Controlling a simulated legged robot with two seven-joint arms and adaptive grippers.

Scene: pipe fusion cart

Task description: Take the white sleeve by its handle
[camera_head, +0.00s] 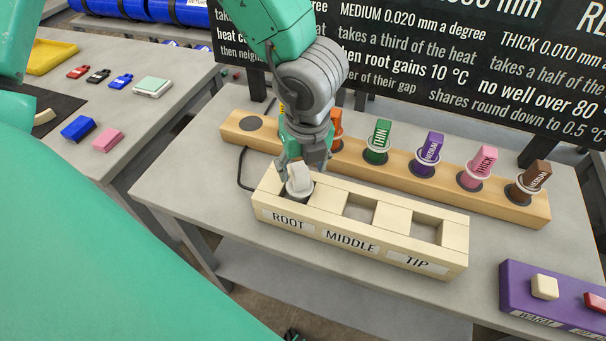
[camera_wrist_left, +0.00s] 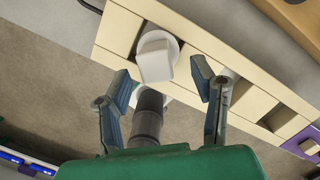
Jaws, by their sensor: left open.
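The white sleeve (camera_head: 299,183) sits in the ROOT compartment of the cream block (camera_head: 365,258), with its handle upward. In the left wrist view, the white sleeve (camera_wrist_left: 156,58) shows its blocky handle above a round rim. My left gripper (camera_head: 303,160) points down right over the sleeve, and its fingers partly hide the handle. In the left wrist view, my left gripper (camera_wrist_left: 161,79) is open, with the handle ahead of the gap between its fingertips. I see no grip on it. My right gripper is not in view.
A wooden rack (camera_head: 403,181) behind the block holds several coloured sleeves, among them a green one (camera_head: 379,136) and a pink one (camera_head: 481,163). A purple box (camera_head: 524,296) stands at the right. A black sign (camera_head: 440,70) rises behind. The MIDDLE and TIP compartments look empty.

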